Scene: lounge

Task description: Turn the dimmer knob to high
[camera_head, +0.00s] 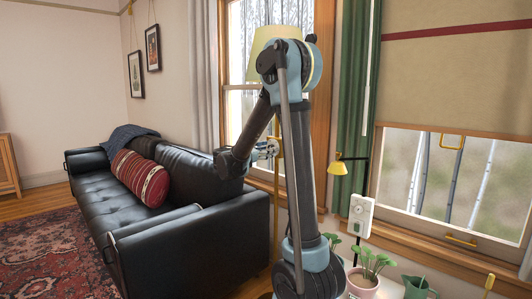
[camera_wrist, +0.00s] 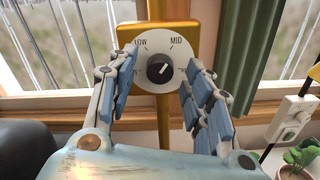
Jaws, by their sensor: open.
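The black dimmer knob (camera_wrist: 160,69) sits at the centre of a round white dial (camera_wrist: 150,50) in the wrist view. The dial is on a brass box (camera_wrist: 182,30) on a lamp pole. LOW is printed at the dial's upper left and MID at its upper right; no HIGH label is visible. The knob's white mark points up and right, roughly toward MID. My gripper (camera_wrist: 156,76) is open, its fingers on either side of the dial and apart from the knob. In the head view my gripper (camera_head: 262,150) is by the pole (camera_head: 276,205); the knob is not discernible there.
A black leather sofa (camera_head: 170,190) stands left of the pole. A window and green curtain (camera_head: 353,100) are behind.

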